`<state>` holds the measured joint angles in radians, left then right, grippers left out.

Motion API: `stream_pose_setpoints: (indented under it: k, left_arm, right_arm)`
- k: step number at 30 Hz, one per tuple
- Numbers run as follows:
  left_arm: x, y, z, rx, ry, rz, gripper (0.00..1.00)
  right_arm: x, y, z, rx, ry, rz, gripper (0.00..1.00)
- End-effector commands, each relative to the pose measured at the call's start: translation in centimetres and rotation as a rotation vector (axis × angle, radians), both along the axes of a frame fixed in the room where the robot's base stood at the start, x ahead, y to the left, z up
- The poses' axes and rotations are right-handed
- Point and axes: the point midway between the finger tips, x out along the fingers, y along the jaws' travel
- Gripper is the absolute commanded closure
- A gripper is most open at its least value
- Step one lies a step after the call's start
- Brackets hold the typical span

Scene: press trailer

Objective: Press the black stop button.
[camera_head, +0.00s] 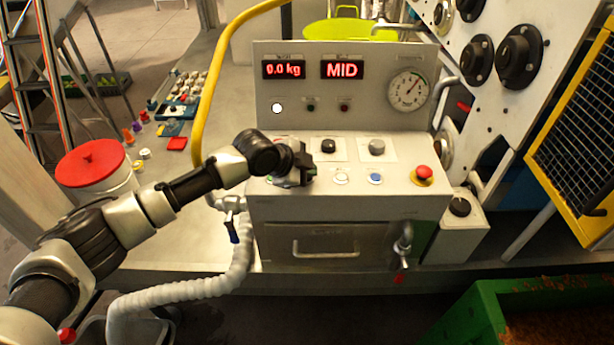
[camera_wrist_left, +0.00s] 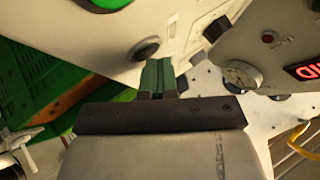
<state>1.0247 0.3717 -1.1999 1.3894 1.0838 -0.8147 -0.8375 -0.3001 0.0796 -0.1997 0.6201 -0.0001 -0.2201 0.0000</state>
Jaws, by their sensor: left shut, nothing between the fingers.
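The control box (camera_head: 350,205) stands in the middle of the head view with a sloped button panel on top. My left gripper (camera_head: 300,178) is over the left end of that panel, and it hides what lies beneath it. In the left wrist view its two green fingers (camera_wrist_left: 157,76) are together with nothing between them. A round black button (camera_wrist_left: 146,48) lies on the pale panel just beyond and left of the fingertips. I cannot tell whether the fingers touch the panel. My right gripper is not in view.
The panel also has a black knob (camera_head: 328,146), a grey knob (camera_head: 377,147), a white button (camera_head: 341,177), a blue button (camera_head: 375,179) and a red mushroom button (camera_head: 423,173). Displays read 0.0 kg (camera_head: 284,69) and MID (camera_head: 342,69). A yellow hose (camera_head: 212,85) rises behind my left arm.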

Motion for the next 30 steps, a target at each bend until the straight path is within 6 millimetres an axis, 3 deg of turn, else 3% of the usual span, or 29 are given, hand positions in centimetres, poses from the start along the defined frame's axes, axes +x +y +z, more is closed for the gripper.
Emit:
stream_pose_setpoints:
  k: [10, 20, 30]
  left_arm:
    - [0.0, 0.0, -0.1, 0.002, 0.002, 0.0, 1.0]
    - [0.0, 0.0, 1.4, 0.001, 0.002, -0.001, 1.0]
    - [0.0, 0.0, 1.5, 0.001, 0.001, 0.0, 1.0]
  right_arm:
    - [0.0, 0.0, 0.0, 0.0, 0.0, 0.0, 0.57]
    - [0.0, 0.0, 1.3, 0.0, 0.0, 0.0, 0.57]
    - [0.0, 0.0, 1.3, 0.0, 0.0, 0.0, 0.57]
